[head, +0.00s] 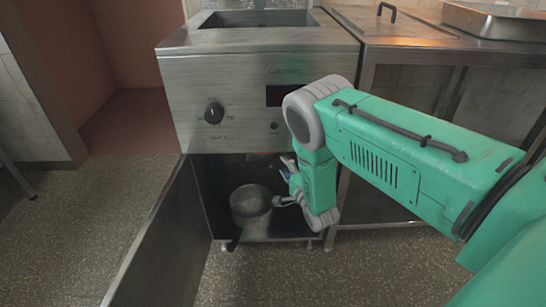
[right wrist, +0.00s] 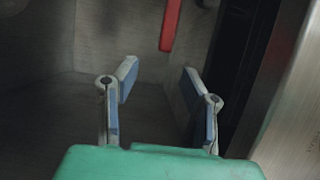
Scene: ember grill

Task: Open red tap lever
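The red tap lever (right wrist: 170,25) hangs at the top middle of the right wrist view, inside the dark cabinet. Its upper end is cut off by the frame edge. My right gripper (right wrist: 156,88) is open and empty, its two blue-padded fingers apart. The lever lies ahead of the fingers, in line with the gap between them and not touching them. In the head view my right gripper (head: 287,182) reaches into the open cabinet under the fryer, and my arm hides part of it. The lever is not clear there. My left gripper is not in view.
A metal pot (head: 251,205) stands in the cabinet, left of my right gripper. The cabinet door (head: 165,245) stands open at the left. The fryer (head: 245,85) with its black knob (head: 214,113) is above. A steel counter (head: 420,40) stands at the right.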

